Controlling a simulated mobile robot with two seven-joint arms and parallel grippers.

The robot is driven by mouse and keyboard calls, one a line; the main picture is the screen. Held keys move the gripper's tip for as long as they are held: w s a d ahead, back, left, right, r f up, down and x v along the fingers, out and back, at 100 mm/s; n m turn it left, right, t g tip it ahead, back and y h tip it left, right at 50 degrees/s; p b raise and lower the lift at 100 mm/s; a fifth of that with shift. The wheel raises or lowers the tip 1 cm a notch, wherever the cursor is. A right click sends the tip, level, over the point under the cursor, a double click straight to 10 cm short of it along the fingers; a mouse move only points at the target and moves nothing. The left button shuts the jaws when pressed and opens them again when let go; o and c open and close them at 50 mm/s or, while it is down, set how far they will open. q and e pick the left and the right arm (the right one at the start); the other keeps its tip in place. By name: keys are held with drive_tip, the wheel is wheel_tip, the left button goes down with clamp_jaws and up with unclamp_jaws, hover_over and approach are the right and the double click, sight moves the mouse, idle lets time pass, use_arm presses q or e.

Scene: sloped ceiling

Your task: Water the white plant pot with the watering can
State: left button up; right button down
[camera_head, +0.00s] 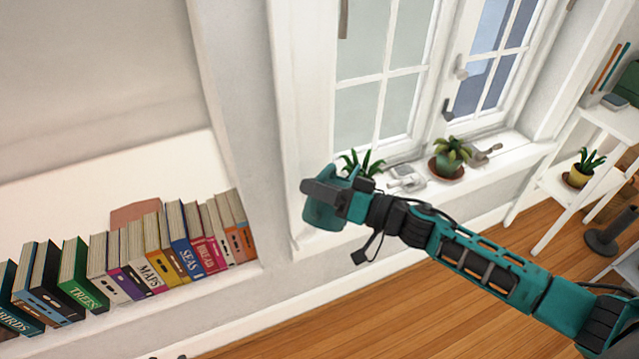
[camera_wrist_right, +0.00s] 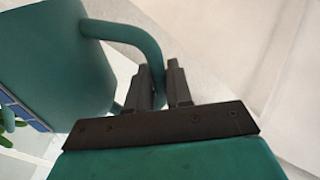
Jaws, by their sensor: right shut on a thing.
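My right gripper (camera_head: 322,190) is shut on the handle of the teal watering can (camera_head: 322,214), in front of the window sill. In the right wrist view the gripper (camera_wrist_right: 161,88) pinches the curved handle, with the can body (camera_wrist_right: 50,60) at the left. A spiky green plant (camera_head: 362,161) stands on the sill just behind the can and gripper. Its pot is hidden, so I cannot tell whether it is white. The can's spout does not show clearly. My left gripper is not in view.
A row of books (camera_head: 150,250) fills the ledge at left. Open wooden floor lies below.

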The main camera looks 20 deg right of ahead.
sight(311, 223)
drive_tip(key=f+n+b, duration=0.1)
drive_tip(key=f, duration=0.1)
drive_tip(key=s+a+f+n, duration=0.1)
drive_tip(key=f, duration=0.1)
drive_tip(key=a+f+n+b, duration=0.1)
drive_tip(key=f, duration=0.2)
drive_tip(key=shift+s+b, duration=0.35)
drive_tip(key=shift+s, duration=0.05)
use_arm(q)
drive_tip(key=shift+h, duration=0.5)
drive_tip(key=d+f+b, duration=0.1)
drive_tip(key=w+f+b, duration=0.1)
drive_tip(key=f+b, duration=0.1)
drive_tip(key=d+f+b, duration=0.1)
drive_tip(key=b, duration=0.1)
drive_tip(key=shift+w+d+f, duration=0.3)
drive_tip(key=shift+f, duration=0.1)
use_arm(e)
wheel_tip(311, 223, down, 3)
drive_tip(key=n, duration=0.5)
drive_tip(key=shift+s+a+f, duration=0.15)
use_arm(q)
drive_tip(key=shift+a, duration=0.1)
use_arm(e)
drive_tip(key=shift+a, duration=0.1)
